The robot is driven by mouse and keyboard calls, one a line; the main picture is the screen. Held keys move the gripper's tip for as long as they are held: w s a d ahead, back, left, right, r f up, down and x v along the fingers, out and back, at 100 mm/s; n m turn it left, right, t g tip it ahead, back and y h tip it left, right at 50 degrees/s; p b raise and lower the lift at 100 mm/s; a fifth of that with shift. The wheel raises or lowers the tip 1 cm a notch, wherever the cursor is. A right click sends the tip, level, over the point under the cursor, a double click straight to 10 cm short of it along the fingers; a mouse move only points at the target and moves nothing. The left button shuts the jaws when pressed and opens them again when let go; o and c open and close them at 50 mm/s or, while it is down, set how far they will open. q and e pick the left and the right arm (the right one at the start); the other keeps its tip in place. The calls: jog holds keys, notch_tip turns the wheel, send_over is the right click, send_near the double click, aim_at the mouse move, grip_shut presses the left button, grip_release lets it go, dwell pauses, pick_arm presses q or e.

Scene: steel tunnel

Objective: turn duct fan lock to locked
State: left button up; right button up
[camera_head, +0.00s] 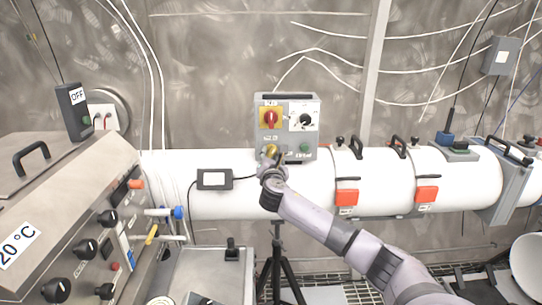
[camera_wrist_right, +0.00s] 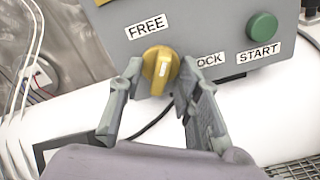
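The duct fan lock is a yellow round knob (camera_wrist_right: 160,66) with a white mark that stands roughly upright in the right wrist view. The label FREE (camera_wrist_right: 145,27) is to its upper left, and a partly covered label ending in OCK (camera_wrist_right: 211,61) is to its right. The knob sits low on the grey control box (camera_head: 286,100), and also shows in the head view (camera_head: 271,150). My right gripper (camera_wrist_right: 159,76) has one finger on each side of the knob, the tips at its edges with no clear gap. My left gripper is out of view.
The box also has a red switch on yellow (camera_head: 271,117), a black dial (camera_head: 305,120) and a green START button (camera_wrist_right: 262,26). A white duct (camera_head: 230,201) with orange-tagged clamps runs behind my right arm. A slanted console (camera_head: 85,225) stands at left, a tripod (camera_head: 278,258) below.

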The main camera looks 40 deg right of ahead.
jog(key=shift+c, duration=0.6)
grip_shut()
jog(key=shift+f+m, duration=0.1)
jog(key=shift+m, duration=0.3)
jog(key=shift+m+b, duration=0.6)
jog(key=shift+m, duration=0.3)
jog(key=m+b, duration=0.1)
jog(key=m, duration=0.2)
jog(key=shift+m, duration=0.4)
jog(key=m+b, duration=0.2)
jog(key=m, duration=0.3)
